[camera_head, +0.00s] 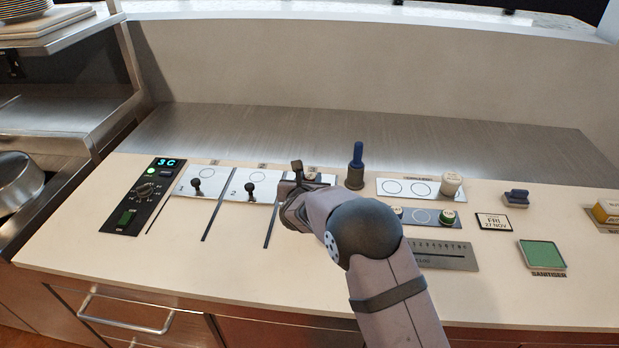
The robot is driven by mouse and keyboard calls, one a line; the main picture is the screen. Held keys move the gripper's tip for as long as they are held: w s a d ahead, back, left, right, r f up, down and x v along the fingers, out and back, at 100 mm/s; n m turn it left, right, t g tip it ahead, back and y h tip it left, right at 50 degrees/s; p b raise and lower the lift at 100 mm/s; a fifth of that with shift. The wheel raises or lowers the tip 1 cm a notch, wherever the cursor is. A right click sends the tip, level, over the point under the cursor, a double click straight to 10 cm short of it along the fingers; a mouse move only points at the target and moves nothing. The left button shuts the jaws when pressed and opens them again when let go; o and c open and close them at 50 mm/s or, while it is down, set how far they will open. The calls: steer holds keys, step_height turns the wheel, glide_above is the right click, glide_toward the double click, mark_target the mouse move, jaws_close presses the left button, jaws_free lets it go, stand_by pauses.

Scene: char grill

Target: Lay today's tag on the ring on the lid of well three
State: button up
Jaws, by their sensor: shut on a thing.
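My gripper (303,180) is over the lid of well three (325,178), the third white plate in the row, and covers most of it. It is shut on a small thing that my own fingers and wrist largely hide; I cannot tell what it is. The ring on this lid is hidden too. The lids of well one (184,183) and well two (266,190) lie flat, each with a dark knob. A date card (494,222) reads FRI 27 NOV.
A blue-handled upright tool (356,165) stands just right of well three. A white strip (407,196) holds a cream round piece (451,184). A dark control panel (144,196) is at left, a green sanitiser pad (542,254) at right. The counter front left is clear.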

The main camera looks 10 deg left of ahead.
steer(key=shift+f, duration=0.2)
steer(key=o, duration=1.1)
steer(key=shift+r, duration=0.1)
steer(key=shift+c, duration=0.2)
steer(key=shift+r, duration=0.1)
steer(key=shift+r, duration=0.15)
steer(key=shift+s, duration=0.35)
steer(key=b+v, duration=0.2)
steer(key=v, duration=0.9)
steer(key=shift+s+b, duration=0.15)
steer(key=shift+b, duration=0.25)
